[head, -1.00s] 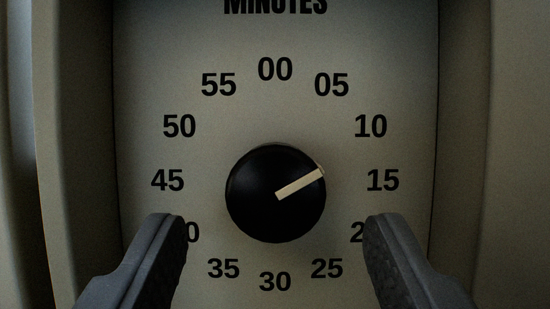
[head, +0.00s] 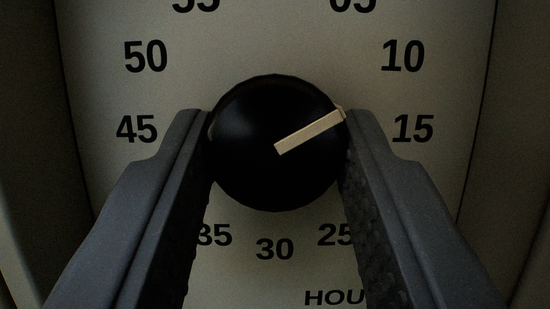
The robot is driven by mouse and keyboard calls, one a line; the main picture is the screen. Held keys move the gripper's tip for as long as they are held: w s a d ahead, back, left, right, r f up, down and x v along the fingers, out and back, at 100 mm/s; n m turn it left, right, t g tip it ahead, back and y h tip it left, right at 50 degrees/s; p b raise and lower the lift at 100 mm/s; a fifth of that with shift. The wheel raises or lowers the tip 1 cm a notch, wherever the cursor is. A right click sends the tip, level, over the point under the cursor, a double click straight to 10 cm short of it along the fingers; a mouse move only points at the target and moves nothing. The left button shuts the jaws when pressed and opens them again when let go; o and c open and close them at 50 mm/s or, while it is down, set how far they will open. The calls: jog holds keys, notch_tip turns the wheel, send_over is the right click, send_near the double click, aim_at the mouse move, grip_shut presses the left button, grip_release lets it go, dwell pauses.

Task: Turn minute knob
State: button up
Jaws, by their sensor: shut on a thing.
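The minute knob (head: 265,160) is a round black knob with a cream pointer bar (head: 310,131). It sits on the pale dial panel (head: 275,222) in the middle of the head view. The pointer aims up and right, between the 10 and the 15. My gripper (head: 277,135) is shut on the knob, one finger on its left side and one on its right. The right fingertip is close to the pointer's outer end. The fingers hide the 20 and the 40.
Numbers ring the knob, with 45 and 50 at left, 10 and 15 at right, and 25, 30 and 35 below. Part of the lettering "HOU" (head: 334,298) shows at the bottom. Raised panel edges stand at the far left and far right.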

jog(key=shift+m, duration=0.3)
